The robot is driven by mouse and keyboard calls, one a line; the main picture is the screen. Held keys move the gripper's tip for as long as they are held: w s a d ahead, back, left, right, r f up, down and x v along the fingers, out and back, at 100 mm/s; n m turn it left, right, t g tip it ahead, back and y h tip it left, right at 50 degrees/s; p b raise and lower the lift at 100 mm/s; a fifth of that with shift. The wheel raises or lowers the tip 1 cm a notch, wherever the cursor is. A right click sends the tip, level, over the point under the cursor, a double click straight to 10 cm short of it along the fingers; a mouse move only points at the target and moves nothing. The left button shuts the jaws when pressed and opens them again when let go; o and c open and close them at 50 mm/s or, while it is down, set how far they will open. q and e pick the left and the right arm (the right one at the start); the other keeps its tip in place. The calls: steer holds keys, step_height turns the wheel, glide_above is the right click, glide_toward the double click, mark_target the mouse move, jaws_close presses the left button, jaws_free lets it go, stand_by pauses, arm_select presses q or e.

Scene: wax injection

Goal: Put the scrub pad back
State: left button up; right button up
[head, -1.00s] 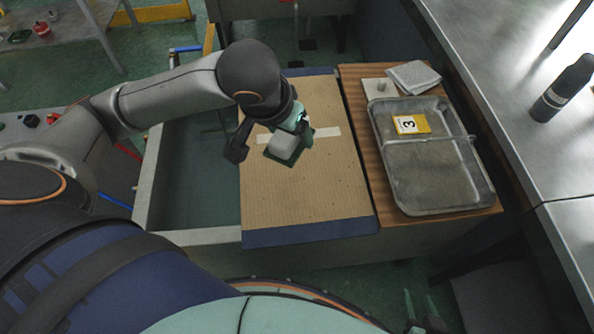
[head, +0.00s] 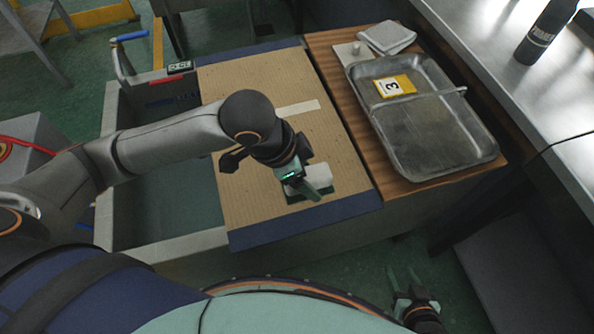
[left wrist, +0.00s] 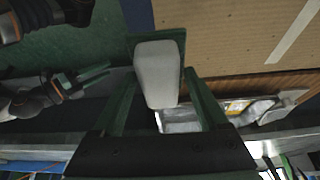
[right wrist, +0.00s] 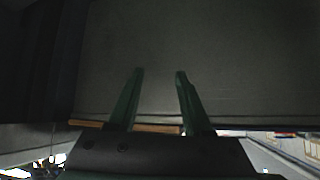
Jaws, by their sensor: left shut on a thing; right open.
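The scrub pad is a pale block handle (head: 318,176) on a flat green pad (head: 323,190). My left gripper (head: 306,187) is shut on the pale handle, over the near part of the cardboard-covered board (head: 250,160). I cannot tell whether the green pad touches the board. In the left wrist view the pale block (left wrist: 157,72) sits between the two fingers, with the green pad (left wrist: 155,37) behind it. My right gripper (head: 404,282) is low, beyond the near edge of the bench. Its fingers (right wrist: 160,75) are apart and empty in the right wrist view.
A metal tray (head: 430,150) with a yellow "3" tag (head: 396,86) rests on a wooden board (head: 392,187). A folded grey cloth (head: 387,38) and a pale plate with a knob (head: 353,50) lie behind it. An open basin (head: 165,200) is at left.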

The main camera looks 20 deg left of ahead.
arm_select(q)
steer(key=w+a+f, duration=0.1)
steer(key=w+f, duration=0.1)
steer(key=w+a+f+b, duration=0.1)
steer(key=w+f, duration=0.1)
steer(key=w+a+f, duration=0.1)
steer(key=w+f, duration=0.1)
steer(key=shift+w+a+f, duration=0.15)
steer(key=shift+a+f, duration=0.2)
steer(key=shift+w+a+f+b, duration=0.15)
steer(key=shift+f+b, duration=0.4)
steer(key=shift+f, duration=1.2)
steer(key=o, duration=1.2)
steer(key=shift+f, duration=0.15)
steer(key=p+v, duration=0.2)
steer(key=v, duration=1)
steer(key=shift+w+r, duration=0.1)
steer(key=shift+r, duration=0.15)
